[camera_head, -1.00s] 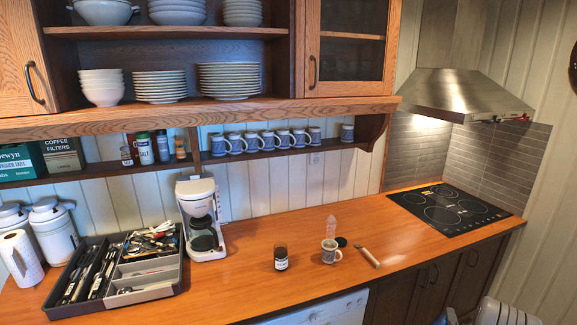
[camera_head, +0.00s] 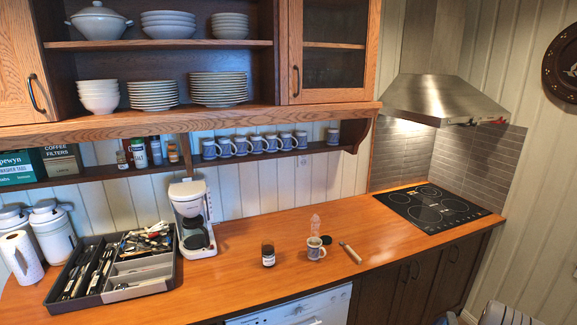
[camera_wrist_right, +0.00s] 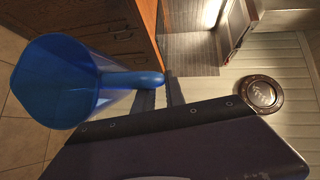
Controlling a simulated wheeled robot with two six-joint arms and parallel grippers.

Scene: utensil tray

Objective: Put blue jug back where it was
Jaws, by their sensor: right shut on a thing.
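The blue jug (camera_wrist_right: 62,85) is large in the right wrist view, at the left, with its wide open mouth facing the camera. Its rounded blue handle (camera_wrist_right: 132,80) points right, to the dark fingers of my right gripper (camera_wrist_right: 162,92). The right gripper is shut on the handle, and the jug hangs clear of the counter, above the tiled floor. In the head view only a small blue patch (camera_head: 446,318), likely the jug, shows at the bottom edge, beside a grey part of my right arm. My left gripper is not in view.
The wooden counter (camera_head: 390,250) holds a utensil tray (camera_head: 140,293), coffee maker (camera_head: 196,235), dark jar (camera_head: 268,256), mug (camera_head: 316,250), clear bottle (camera_head: 315,224) and wooden-handled tool (camera_head: 350,253). The cooktop (camera_head: 435,207) is at the right. Bare counter lies between tool and cooktop.

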